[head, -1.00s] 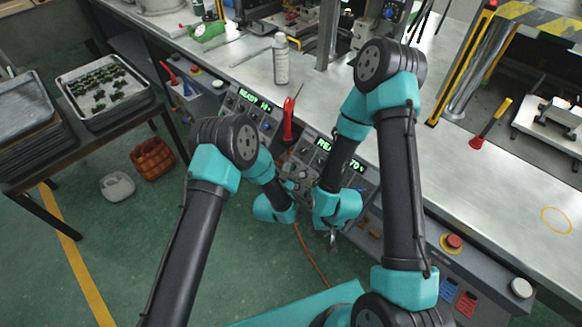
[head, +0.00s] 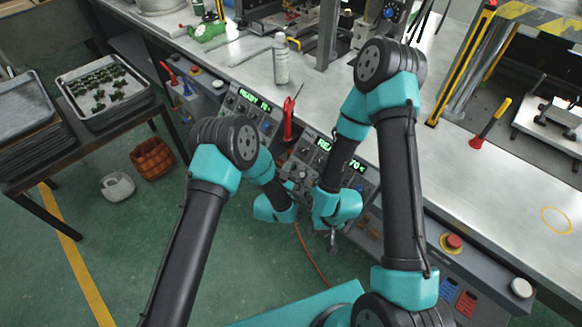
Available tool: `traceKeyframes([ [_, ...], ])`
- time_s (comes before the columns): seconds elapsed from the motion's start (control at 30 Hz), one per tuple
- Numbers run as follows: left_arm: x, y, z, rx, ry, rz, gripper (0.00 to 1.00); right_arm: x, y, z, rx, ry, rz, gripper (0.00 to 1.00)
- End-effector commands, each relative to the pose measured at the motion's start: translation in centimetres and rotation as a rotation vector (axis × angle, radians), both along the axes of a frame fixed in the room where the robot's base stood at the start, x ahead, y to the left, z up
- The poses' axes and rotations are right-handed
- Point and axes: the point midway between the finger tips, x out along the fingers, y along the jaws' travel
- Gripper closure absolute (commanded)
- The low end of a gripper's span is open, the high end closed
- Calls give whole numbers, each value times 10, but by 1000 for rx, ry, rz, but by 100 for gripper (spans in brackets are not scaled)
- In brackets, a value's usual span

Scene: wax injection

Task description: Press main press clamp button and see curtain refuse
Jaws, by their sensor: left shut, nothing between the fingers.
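The press at the right has yellow-and-black curtain posts (head: 463,70) at its side. Along the bench front are a red mushroom button on a yellow ring (head: 453,242) and a white round button (head: 521,288). Which control is the main press clamp button, I cannot tell. My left gripper (head: 299,186) is shut and empty, low in front of the control panel (head: 300,160), partly hidden by its wrist. My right gripper (head: 332,241) hangs beside it at the panel's lower edge, small and dark; its jaws are not clear. Both are well left of the white button.
A spray can (head: 281,60) and a red-handled tool (head: 288,120) are by the panel. Trays (head: 100,90) are at the left, baskets (head: 152,158) on the floor.

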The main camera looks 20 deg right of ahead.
Motion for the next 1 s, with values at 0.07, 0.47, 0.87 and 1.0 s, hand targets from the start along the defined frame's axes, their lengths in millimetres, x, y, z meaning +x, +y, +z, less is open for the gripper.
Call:
traceKeyframes([
  [0.07,1,-2,-2,0,0,0,100,0,0,0,0,0,0,57],
  [0.47,3,-5,-5,0,0,0,100,0,0,0,0,0,0,57],
  [0.87,3,-7,-6,0,0,0,100,0,0,0,0,0,0,57],
  [1.0,4,-8,-7,0,0,0,100,0,0,0,0,0,0,57],
])
